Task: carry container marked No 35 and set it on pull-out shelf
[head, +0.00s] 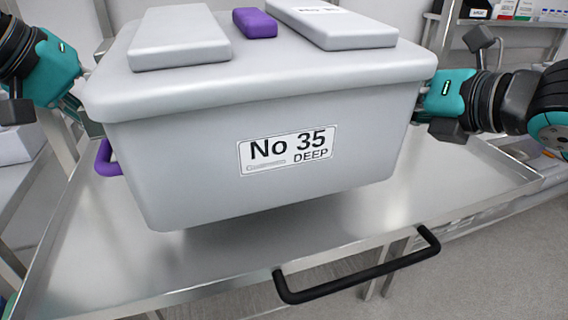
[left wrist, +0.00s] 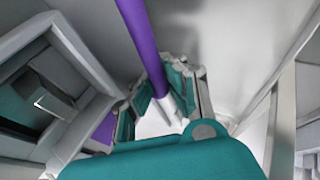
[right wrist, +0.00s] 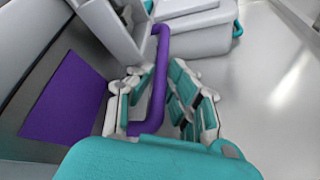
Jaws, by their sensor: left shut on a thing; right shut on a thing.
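The grey lidded container marked No 35 DEEP (head: 200,170) fills the middle of the head view, over the metal pull-out shelf (head: 90,270) with a black front handle (head: 360,275). A dark shadow lies under the container; I cannot tell whether its base touches the shelf. My left gripper (head: 78,95) is at its left side, shut on a purple side handle (head: 105,160); the left wrist view shows this handle (left wrist: 140,35) between the fingers. My right gripper (head: 424,108) is at the right side, shut on the other purple handle (right wrist: 159,75).
Two grey slabs (head: 180,35) (head: 335,28) and a purple block (head: 254,22) are on the lid. A rack with small boxes (head: 505,10) stands at the back right. Bare shelf shows in front and to the right of the container.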

